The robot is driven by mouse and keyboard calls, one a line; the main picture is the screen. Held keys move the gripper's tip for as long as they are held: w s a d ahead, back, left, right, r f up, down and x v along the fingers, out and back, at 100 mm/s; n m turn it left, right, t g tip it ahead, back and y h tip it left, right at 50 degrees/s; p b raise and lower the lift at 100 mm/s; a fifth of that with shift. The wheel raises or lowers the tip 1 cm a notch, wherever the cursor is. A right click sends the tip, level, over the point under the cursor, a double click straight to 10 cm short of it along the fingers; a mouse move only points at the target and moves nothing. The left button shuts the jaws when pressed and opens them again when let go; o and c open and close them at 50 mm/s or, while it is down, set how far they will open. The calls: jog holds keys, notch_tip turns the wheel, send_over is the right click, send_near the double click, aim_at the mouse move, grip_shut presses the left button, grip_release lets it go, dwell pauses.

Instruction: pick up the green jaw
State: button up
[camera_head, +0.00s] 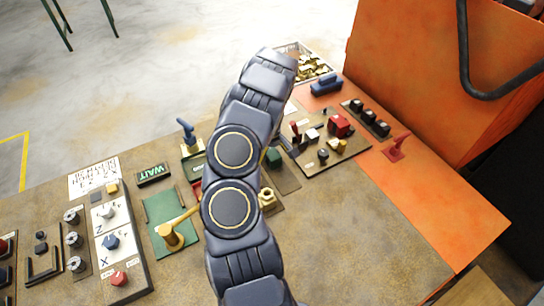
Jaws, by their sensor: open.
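A small dark green block (273,157), which looks like the green jaw, stands on a brown plate just right of my arm. My arm covers part of the area to its left. My gripper (287,145) is mostly hidden behind my arm. Only a dark piece that looks like a finger shows, just above and right of the green block. The jaws are open, and I cannot tell whether they touch the block. A flat green plate (159,207) with a brass-coloured lever (172,237) lies left of my arm.
A brass hex nut (267,198) sits below the green block. A board with a red block (340,124) stands to the right. A tray of brass pieces (313,66) and a blue block (326,84) are behind. Control panels (121,243) fill the left; the front-right table (365,235) is clear.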

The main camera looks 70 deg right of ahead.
jog(key=c, duration=1.2)
jog(key=shift+r, duration=0.15)
